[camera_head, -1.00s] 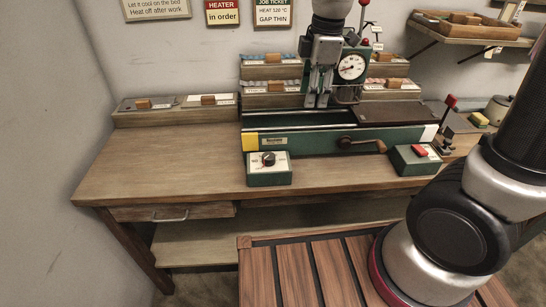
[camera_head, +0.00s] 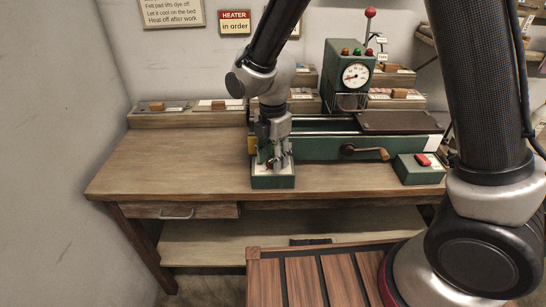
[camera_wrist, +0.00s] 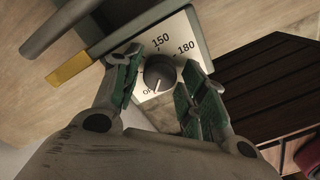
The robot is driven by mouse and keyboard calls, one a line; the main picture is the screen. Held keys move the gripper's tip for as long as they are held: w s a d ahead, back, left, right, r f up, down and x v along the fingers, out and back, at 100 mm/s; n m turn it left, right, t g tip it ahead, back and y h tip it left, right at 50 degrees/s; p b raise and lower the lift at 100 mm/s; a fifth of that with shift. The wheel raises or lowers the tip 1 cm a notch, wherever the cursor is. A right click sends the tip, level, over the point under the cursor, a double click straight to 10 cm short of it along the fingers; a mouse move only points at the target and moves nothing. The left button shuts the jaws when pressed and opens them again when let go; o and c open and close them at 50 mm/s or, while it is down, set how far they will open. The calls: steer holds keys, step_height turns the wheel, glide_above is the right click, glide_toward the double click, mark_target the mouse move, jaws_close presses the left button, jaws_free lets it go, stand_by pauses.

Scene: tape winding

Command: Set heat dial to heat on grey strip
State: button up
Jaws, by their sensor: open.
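The heat dial (camera_wrist: 160,73) is a dark round knob on a white plate marked 150, 180 and what looks like OFF. In the wrist view its pale pointer mark is on the side towards OFF. The dial stands on a green box (camera_head: 272,182) at the bench's front edge. My gripper (camera_wrist: 158,85) is open, with its green-padded fingers on either side of the knob. I cannot tell if they touch it. In the head view my gripper (camera_head: 272,160) is right over the box and hides most of the dial. I cannot make out a grey strip for certain.
The green machine (camera_head: 320,147) with a crank (camera_head: 365,152) stands just behind the dial box. A gauge tower (camera_head: 350,78) rises behind it. A box with a red switch (camera_head: 421,167) is to the right. The bench top (camera_head: 175,160) is clear on the left.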

steer(key=shift+f, duration=0.15)
steer(key=c, duration=0.8)
steer(key=shift+o, duration=0.2)
